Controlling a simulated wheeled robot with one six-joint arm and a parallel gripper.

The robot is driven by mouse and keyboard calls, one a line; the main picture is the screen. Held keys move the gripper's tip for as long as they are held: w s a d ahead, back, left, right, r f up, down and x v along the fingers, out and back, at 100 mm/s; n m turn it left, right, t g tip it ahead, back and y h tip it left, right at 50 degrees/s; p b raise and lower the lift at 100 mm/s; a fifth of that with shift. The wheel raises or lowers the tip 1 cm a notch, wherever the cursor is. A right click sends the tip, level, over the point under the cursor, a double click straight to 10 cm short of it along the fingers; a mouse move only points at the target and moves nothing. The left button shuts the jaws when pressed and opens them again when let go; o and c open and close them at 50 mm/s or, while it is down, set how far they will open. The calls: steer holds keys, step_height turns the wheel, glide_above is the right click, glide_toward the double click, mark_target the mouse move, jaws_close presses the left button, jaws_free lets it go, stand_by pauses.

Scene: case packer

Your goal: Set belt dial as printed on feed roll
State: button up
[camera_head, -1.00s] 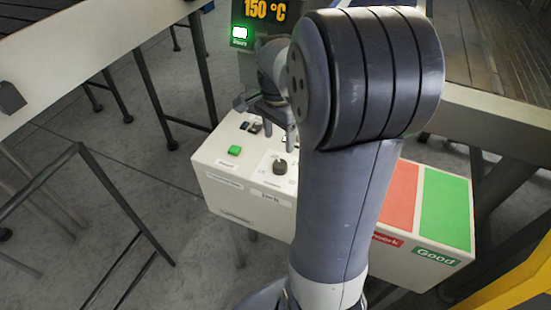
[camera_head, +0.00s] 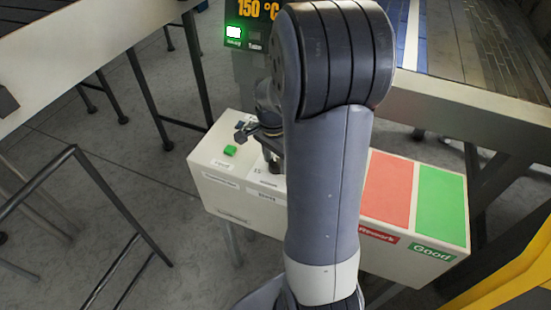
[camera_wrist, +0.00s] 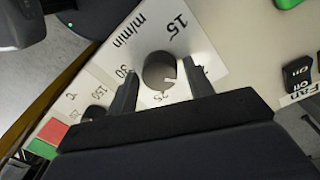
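The belt dial (camera_wrist: 158,70) is a dark round knob on a white plate marked m/min, with 15, 25 and 30 readable. Its white mark points toward the 25 side. My gripper (camera_wrist: 160,64) is open, with one finger on each side of the knob; I cannot tell if they touch it. In the head view my gripper (camera_head: 272,165) is low over the white control box (camera_head: 240,207), and my arm and gripper hide the dial. I cannot make out a feed roll or its print.
A second dark knob (camera_wrist: 94,113) marked 150 and °C is close by the left finger. A Fan switch (camera_wrist: 298,72) and green button (camera_head: 230,150) are on the box, with red (camera_head: 390,193) and green (camera_head: 441,207) areas at right. A display (camera_head: 258,10) reads 150 °C.

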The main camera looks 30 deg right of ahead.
steer(key=c, duration=0.8)
steer(key=shift+o, duration=0.2)
steer(key=shift+n, duration=0.3)
steer(key=n, duration=0.3)
steer(key=shift+n, duration=0.3)
steer(key=n, duration=0.3)
steer(key=shift+n, duration=0.3)
steer(key=n, duration=0.4)
steer(key=shift+n+t, duration=0.3)
steer(key=shift+n, duration=1.8)
